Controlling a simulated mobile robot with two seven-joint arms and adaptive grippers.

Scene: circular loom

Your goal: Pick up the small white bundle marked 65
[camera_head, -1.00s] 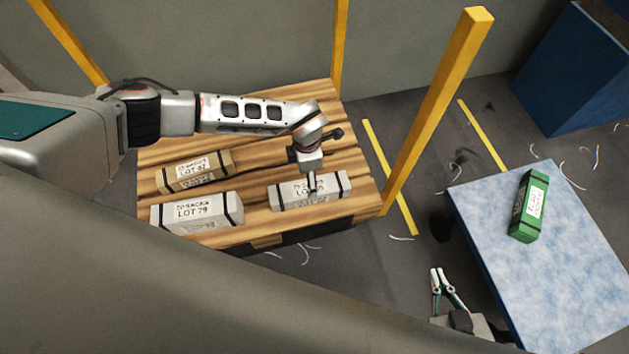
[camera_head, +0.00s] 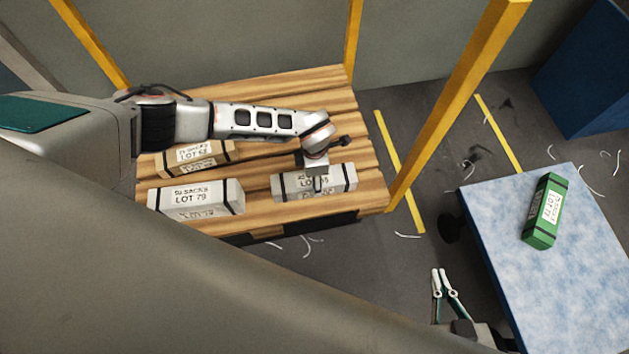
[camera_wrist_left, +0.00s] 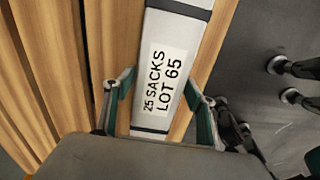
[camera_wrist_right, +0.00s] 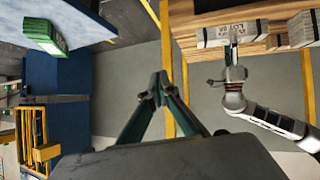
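The white bundle marked LOT 65 (camera_head: 341,180) lies at the right front of the wooden pallet, with dark straps near its ends. It fills the middle of the left wrist view (camera_wrist_left: 168,75), its label readable. My left gripper (camera_head: 317,186) is over the bundle's middle, pointing down, and partly hides its label in the head view. In the left wrist view its fingers (camera_wrist_left: 159,82) are spread, one along each long side of the bundle; firm contact is not visible. My right gripper (camera_head: 439,271) is empty, away from the pallet; its tips (camera_wrist_right: 159,78) nearly meet.
The pallet (camera_head: 290,90) also holds a white LOT 79 bundle (camera_head: 193,196) and a tan bundle (camera_head: 198,157) behind it. A green bundle (camera_head: 543,211) lies on the blue-topped table (camera_head: 590,275). A yellow post (camera_head: 455,105) rises by the pallet's right corner.

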